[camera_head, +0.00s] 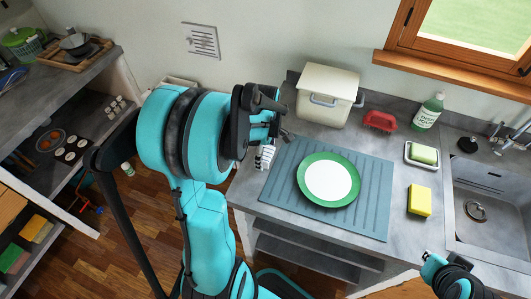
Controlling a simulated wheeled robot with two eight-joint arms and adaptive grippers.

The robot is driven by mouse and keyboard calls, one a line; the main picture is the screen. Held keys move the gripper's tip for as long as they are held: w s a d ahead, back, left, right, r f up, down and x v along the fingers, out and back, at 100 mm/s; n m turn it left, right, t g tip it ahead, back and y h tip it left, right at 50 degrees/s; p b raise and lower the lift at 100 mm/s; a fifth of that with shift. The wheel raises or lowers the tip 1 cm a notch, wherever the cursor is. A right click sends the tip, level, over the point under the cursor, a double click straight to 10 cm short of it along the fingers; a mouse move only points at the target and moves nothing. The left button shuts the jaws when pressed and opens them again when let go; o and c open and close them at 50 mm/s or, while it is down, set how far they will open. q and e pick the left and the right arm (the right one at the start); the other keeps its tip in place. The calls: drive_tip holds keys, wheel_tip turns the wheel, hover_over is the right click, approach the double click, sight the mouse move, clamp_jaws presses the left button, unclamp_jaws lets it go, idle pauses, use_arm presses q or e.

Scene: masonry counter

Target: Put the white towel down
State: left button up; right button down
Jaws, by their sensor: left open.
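A small white piece with dark stripes, which looks like the white towel (265,157), lies at the left end of the grey counter, beside the blue-grey ribbed mat. Most of it is hidden behind my left arm. My left gripper (279,122) is open, just above and slightly right of the towel in the picture. It appears empty, and I cannot tell whether it touches the towel. Part of my right arm and gripper (436,268) shows at the bottom right, in front of the counter; its fingers are not clear.
A green-rimmed plate (331,181) lies on the ribbed mat (373,222). Behind are a cream bin (326,92), red brush (380,121) and soap bottle (428,112). A green sponge (424,154) in a dish and yellow sponge (419,201) are near the sink (490,205).

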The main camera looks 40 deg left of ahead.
sight(265, 152)
use_arm(q)
drive_tip(key=shift+r, duration=0.25)
wheel_tip(265, 152, up, 11)
drive_tip(key=p, duration=0.4)
drive_tip(key=s+d+r+m+t, duration=0.2)
drive_tip(key=s+d+m+t, duration=0.1)
drive_tip(key=d+m, duration=0.5)
drive_tip(key=s+d+r+m+t, duration=0.2)
drive_tip(key=s+d+m+t, duration=0.1)
drive_tip(key=d+m, duration=0.6)
drive_tip(key=m+t, duration=0.1)
drive_tip(key=m, duration=0.3)
drive_tip(key=shift+s+d+m, duration=0.25)
drive_tip(key=shift+s+m, duration=0.05)
drive_tip(key=shift+s, duration=0.1)
